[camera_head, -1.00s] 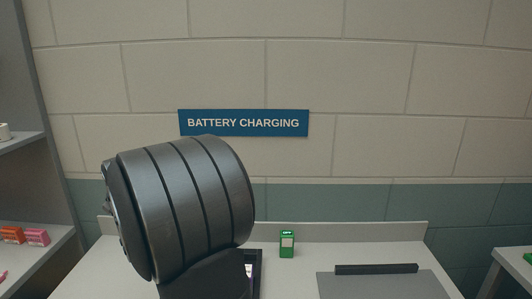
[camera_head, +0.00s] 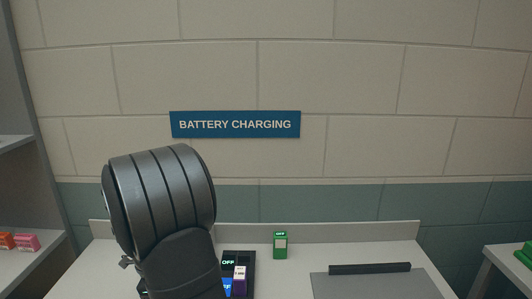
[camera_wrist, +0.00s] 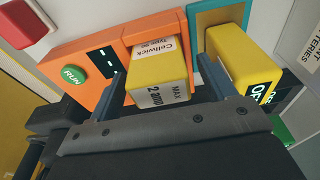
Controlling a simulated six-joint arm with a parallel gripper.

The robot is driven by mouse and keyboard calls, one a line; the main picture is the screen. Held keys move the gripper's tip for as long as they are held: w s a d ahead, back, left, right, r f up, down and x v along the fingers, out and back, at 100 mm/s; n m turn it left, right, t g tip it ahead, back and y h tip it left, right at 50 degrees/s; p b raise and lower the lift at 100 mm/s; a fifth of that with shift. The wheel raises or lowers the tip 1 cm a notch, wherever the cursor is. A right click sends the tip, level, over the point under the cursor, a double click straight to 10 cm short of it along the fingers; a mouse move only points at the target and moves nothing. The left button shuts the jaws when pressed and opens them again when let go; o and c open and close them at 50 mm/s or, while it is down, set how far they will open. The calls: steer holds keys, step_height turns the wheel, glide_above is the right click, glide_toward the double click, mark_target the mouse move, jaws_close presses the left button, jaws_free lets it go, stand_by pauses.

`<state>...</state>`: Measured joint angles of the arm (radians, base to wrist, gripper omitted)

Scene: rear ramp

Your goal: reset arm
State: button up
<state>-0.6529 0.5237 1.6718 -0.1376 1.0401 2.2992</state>
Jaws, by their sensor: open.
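In the wrist view my gripper (camera_wrist: 166,88) is open, its two fingers apart. A yellow block (camera_wrist: 160,72) marked "Cellwick" and "MAX 2 amp" sits in an orange unit (camera_wrist: 84,58) with a green RUN button. The block appears between the fingers in the picture; I cannot tell whether either finger touches it. In the head view my dark arm covers the left part of the counter, and the gripper itself is not visible there.
A second yellow block (camera_wrist: 240,62) stands beside the first. On the counter (camera_head: 365,238) are a dark unit (camera_head: 250,262) with an "OFF" display, a green unit (camera_head: 280,246) and a grey plate (camera_head: 375,285). A shelf with small boxes (camera_head: 25,243) is at left.

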steer(key=shift+f, duration=0.2)
steer(key=shift+r, duration=0.1)
step_height(320, 180, up, 17)
steer(key=a, duration=0.3)
steer(key=d+f, duration=0.1)
steer(key=f, duration=0.4)
steer(key=d+f, duration=0.1)
steer(key=f, duration=0.5)
steer(key=d+f, duration=0.1)
steer(key=f, duration=0.4)
steer(key=shift+f, duration=0.3)
steer(key=shift+m, duration=0.4)
steer(key=r, duration=0.5)
steer(key=w+r, duration=0.1)
steer(key=r, duration=0.1)
steer(key=shift+a+r, duration=0.1)
steer(key=shift+r, duration=0.1)
steer(key=shift+w+a+r+m, duration=0.2)
steer(key=shift+w+r+m, duration=0.3)
steer(key=shift+r, duration=0.15)
jaws_close()
